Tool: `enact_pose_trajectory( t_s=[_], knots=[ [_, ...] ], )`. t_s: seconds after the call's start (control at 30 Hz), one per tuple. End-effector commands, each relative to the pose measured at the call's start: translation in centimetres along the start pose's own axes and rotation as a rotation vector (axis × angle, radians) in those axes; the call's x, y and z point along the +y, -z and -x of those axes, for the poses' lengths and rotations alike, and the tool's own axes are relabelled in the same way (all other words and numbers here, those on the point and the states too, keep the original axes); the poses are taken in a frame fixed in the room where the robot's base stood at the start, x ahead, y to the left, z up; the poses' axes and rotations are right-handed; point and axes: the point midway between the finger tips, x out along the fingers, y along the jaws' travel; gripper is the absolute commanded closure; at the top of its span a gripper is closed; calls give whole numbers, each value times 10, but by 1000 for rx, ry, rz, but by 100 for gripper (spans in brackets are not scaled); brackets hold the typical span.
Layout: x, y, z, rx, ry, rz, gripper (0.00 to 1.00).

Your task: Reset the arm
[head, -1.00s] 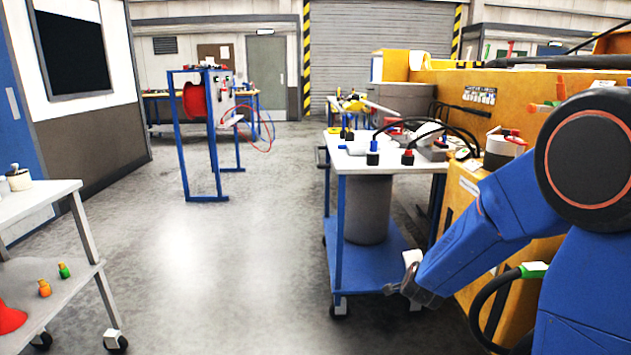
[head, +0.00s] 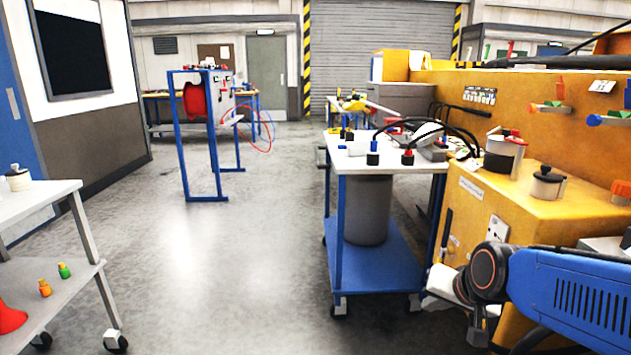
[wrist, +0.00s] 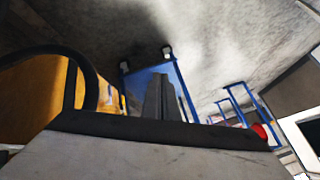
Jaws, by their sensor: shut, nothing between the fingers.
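My gripper shows in the wrist view (wrist: 164,97) as two dark grey fingers close together, shut with nothing between them. In the head view the end of my blue arm is low at the right, beside the yellow machine (head: 590,225). The dark grey gripper part (head: 478,332) points down there, partly hidden by the wrist joint. It appears in front of the yellow machine's side and right of the blue-and-white cart (head: 385,255), apparently touching neither.
The cart carries a grey cylinder (head: 368,210) on its lower shelf, with cables and plugs on top. A black-lidded pot (head: 547,184) stands on the yellow machine. A grey shelf cart (head: 45,200) stands at the left. The floor between (head: 225,270) is clear.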

Motion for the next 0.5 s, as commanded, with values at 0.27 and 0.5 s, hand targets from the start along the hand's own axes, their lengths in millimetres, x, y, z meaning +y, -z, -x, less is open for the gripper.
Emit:
enact_pose_trajectory(
  t_s=[0.27,0.5],
  knots=[
    [38,-60,64,-113,-82,250,100],
    [66,-97,97,-190,-139,383,100]
  ],
)
